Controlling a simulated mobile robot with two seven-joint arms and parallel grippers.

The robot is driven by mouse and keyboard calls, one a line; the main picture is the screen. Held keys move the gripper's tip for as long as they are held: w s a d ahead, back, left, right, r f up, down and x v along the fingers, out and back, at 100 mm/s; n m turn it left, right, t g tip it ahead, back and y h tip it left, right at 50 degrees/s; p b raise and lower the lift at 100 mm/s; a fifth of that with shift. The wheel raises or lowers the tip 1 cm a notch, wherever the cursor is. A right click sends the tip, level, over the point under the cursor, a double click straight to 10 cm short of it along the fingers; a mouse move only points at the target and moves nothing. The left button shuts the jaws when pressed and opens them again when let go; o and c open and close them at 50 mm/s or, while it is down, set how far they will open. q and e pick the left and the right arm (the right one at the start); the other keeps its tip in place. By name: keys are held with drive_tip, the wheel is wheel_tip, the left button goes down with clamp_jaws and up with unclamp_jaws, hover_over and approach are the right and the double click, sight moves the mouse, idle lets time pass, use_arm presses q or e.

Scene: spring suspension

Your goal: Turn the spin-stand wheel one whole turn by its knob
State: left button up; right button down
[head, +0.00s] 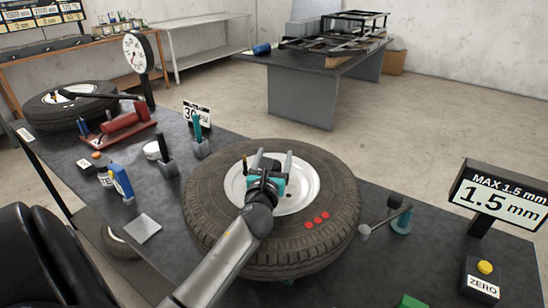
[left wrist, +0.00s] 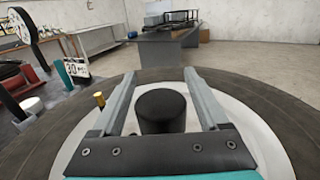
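The spin-stand wheel (head: 205,215), a dark tyre with a white rim, lies flat at the middle of the bench, with several red dots on its near right side. My left gripper (head: 272,163) is over the white rim, its fingers pointing away from me. In the left wrist view a black round knob (left wrist: 162,110) stands between the two open fingers (left wrist: 160,78), with a narrow gap showing on each side. The gripper hides the knob in the head view. A small brass valve (left wrist: 99,98) stands left of the fingers. My right gripper is out of view.
Right of the wheel are a teal-based stand with a lever (head: 402,220), a 1.5 mm sign (head: 500,197) and a ZERO button box (head: 482,280). At left are a second tyre (head: 70,105), a red tool (head: 120,122), bottles (head: 122,181) and a grey plate (head: 142,229).

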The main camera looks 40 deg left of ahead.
use_arm(q)
clamp_jaws()
idle(0.4)
